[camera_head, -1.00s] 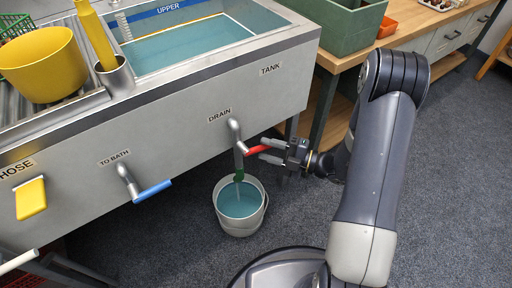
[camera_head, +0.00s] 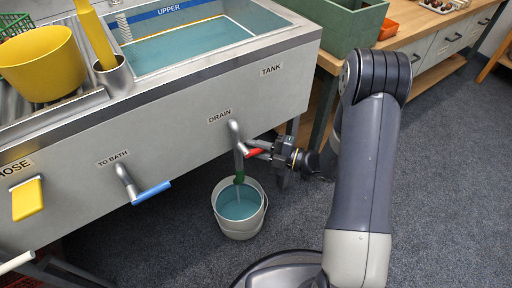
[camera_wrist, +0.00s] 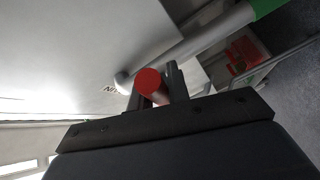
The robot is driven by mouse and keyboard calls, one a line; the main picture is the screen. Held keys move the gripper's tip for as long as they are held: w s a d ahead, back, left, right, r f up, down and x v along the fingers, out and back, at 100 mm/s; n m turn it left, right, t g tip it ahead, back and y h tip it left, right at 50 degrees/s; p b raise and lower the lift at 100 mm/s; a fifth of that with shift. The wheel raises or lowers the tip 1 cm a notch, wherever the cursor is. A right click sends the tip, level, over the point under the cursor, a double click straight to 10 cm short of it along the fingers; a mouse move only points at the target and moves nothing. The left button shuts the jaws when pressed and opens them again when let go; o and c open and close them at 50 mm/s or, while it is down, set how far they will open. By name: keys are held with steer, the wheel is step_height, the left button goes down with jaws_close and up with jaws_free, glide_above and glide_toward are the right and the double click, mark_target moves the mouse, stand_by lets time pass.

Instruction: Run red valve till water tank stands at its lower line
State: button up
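The tank (camera_head: 205,40) holds blue-green water below the blue UPPER band; a pale yellowish line runs along its inner wall near the water. I cannot read a lower mark. The red valve handle (camera_head: 254,153) is on the DRAIN tap (camera_head: 236,133) in the tank's front. My gripper (camera_head: 258,149) is at this handle. In the wrist view the round end of the red handle (camera_wrist: 149,81) sits between my two fingers (camera_wrist: 157,93); whether they press on it is unclear. A thin pale stream appears below the green-ended spout (camera_head: 239,178).
A bucket (camera_head: 240,228) with blue-green water stands on the floor under the spout. The blue TO BATH handle (camera_head: 152,192) and yellow HOSE handle (camera_head: 28,199) are to the left. A wooden bench (camera_head: 415,45) with a green crate (camera_head: 345,25) stands right of the tank.

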jaws_close()
steer(key=r+n+h+p, duration=0.1)
steer(key=n+h+p, duration=0.1)
steer(key=p, duration=0.4)
steer(key=shift+d, duration=0.1)
stand_by(0.4)
steer(key=o, duration=0.6)
jaws_free()
